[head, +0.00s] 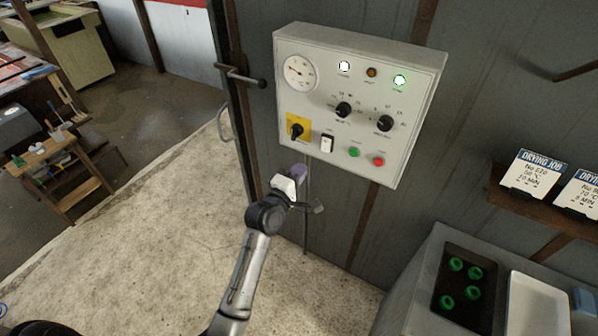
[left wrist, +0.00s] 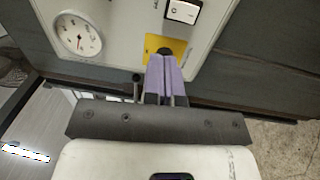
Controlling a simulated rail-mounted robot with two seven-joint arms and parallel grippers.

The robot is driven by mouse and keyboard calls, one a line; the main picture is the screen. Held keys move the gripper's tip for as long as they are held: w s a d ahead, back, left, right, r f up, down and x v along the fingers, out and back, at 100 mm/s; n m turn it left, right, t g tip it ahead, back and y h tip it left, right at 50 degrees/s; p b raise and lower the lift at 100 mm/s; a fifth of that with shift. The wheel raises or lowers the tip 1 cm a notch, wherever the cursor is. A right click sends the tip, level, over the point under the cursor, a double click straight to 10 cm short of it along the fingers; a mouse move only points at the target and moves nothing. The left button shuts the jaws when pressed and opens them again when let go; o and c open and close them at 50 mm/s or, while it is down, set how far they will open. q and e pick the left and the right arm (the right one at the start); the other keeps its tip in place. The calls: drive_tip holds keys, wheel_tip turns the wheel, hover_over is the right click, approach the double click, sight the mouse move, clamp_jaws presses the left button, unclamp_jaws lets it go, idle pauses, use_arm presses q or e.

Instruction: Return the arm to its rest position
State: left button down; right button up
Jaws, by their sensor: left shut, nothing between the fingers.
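My left arm reaches up from the bottom of the head view. Its left gripper (head: 299,172) has purple fingers and is in front of the lower edge of the control box (head: 378,72). In the left wrist view the fingers (left wrist: 165,76) are shut together with nothing between them. Their tips overlap the yellow plate (left wrist: 178,48) of the black rotary switch (head: 296,130). The gap between tips and switch cannot be told. The switch's black handle is mostly hidden behind the fingers in the left wrist view. My right gripper is not in view.
The box carries a round gauge (head: 299,72), lamps, two black knobs, a white rocker switch (head: 327,142), and green and red buttons. A metal door handle (head: 240,76) juts out left of it. A black tray (head: 466,290) with green rings stands at lower right.

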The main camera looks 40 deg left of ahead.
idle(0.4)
use_arm(q)
drive_tip(key=s+d+f+m+g+h, duration=0.4)
drive_tip(key=s+d+m+g, duration=0.45)
drive_tip(key=m, duration=0.95)
drive_tip(key=s+d+f+m+g, duration=0.3)
drive_tip(key=s+f, duration=0.4)
drive_tip(key=s, duration=0.6)
drive_tip(key=s+d+f+m+g, duration=0.1)
drive_tip(key=s+d+f+g, duration=0.35)
drive_tip(key=s, duration=0.95)
wheel_tip(320, 180, up, 12)
drive_tip(key=t+p, duration=0.1)
drive_tip(key=p, duration=1.3)
drive_tip(key=shift+w+d+p, duration=0.15)
drive_tip(key=shift+d+p, duration=0.25)
drive_tip(key=shift+d, duration=0.05)
